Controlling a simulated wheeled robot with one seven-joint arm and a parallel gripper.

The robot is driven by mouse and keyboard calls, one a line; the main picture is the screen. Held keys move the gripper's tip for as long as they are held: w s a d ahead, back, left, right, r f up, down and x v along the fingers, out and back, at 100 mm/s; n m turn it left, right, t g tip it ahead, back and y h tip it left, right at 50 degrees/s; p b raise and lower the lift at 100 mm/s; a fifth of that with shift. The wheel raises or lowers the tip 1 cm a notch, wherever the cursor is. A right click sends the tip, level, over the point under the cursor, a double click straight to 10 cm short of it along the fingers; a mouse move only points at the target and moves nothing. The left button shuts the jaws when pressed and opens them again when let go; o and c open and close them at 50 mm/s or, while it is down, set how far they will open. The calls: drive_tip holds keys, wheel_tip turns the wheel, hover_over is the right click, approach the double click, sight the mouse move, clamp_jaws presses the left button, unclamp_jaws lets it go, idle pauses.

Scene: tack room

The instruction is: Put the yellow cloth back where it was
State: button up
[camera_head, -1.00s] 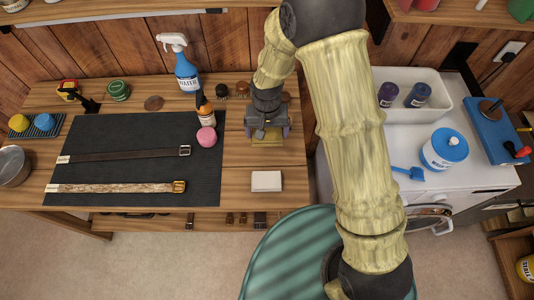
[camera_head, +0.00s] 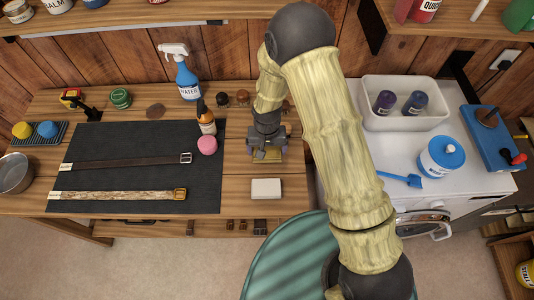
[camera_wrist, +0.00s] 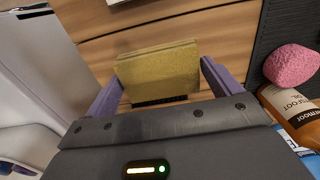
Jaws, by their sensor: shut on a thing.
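The yellow cloth (camera_wrist: 158,72) is a flat, folded-looking block between the two purple fingers of my gripper (camera_wrist: 160,88) in the wrist view. A dark strip shows along its lower edge. In the head view my gripper (camera_head: 267,148) is shut on the cloth (camera_head: 267,156), over the right part of the wooden bench, right of the dark mat. I cannot tell whether the cloth touches the bench top.
A white block (camera_head: 266,188) lies in front of my gripper. A pink sponge (camera_head: 207,145) and an amber bottle (camera_head: 206,122) stand to the left, with small jars (camera_head: 242,97) behind. The dark mat (camera_head: 130,180) holds two straps. A white washer top (camera_head: 400,160) is to the right.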

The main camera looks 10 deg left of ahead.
sight(267, 155)
drive_tip(key=shift+f, duration=0.15)
drive_tip(key=shift+f+p, duration=0.65)
drive_tip(key=shift+f, duration=1.25)
drive_tip(key=shift+f, duration=0.1)
drive_tip(key=shift+f, duration=0.1)
drive_tip(key=o, duration=0.8)
wheel_tip(267, 155, up, 12)
drive_tip(key=b, duration=0.3)
drive_tip(key=shift+r+b, duration=0.2)
drive_tip(key=shift+b, duration=0.1)
